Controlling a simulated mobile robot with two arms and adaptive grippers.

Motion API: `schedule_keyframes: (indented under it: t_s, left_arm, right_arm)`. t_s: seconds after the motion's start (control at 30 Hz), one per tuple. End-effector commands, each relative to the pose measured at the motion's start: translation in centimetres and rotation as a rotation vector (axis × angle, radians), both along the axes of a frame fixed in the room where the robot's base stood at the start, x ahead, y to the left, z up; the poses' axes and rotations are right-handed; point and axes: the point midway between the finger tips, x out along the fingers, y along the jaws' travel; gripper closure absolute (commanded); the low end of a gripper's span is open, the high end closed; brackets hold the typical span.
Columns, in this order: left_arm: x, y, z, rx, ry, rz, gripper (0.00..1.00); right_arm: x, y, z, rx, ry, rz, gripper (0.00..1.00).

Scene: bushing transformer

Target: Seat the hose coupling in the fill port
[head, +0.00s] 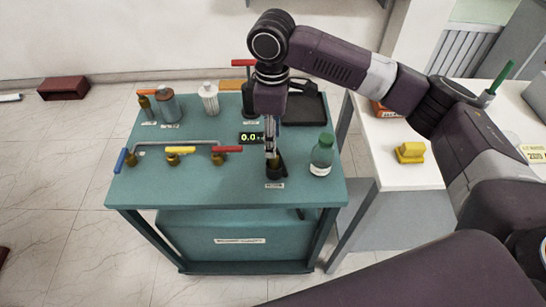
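My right gripper (271,152) points straight down over the front right part of the teal bench top. Its fingers look narrow from this side, and the gap between them does not show clearly. Directly beneath the fingertips is a short dark and brass fitting (274,168) with a small label in front of it. It looks like the fill port with the hose coupling at it, but I cannot tell the two apart or how deep the coupling sits. The fingertips touch or nearly touch this fitting. My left gripper is not in view.
The teal bench (150,191) carries a green-capped bottle (321,155) just right of the fitting. A pipe with valves (173,151) lies left, and a small display (250,138) stands behind. Bottles and a black tray (303,108) are at the back. A white table (405,170) is right.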

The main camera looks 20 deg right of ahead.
Motion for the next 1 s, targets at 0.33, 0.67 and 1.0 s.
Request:
schedule_keyframes:
  t_s: [0.33, 0.67, 1.0]
  left_arm:
    - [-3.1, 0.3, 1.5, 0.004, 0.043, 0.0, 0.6]
    - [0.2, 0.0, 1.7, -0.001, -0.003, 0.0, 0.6]
    - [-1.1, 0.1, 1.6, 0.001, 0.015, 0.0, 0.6]
  right_arm:
    - [-0.6, -0.2, -4.6, 0.0, 0.001, -0.001, 0.58]
    - [-0.5, -0.2, -5.6, 0.0, -0.002, 0.0, 0.58]
    - [-0.5, -0.2, -5.6, 0.0, -0.002, 0.001, 0.95]
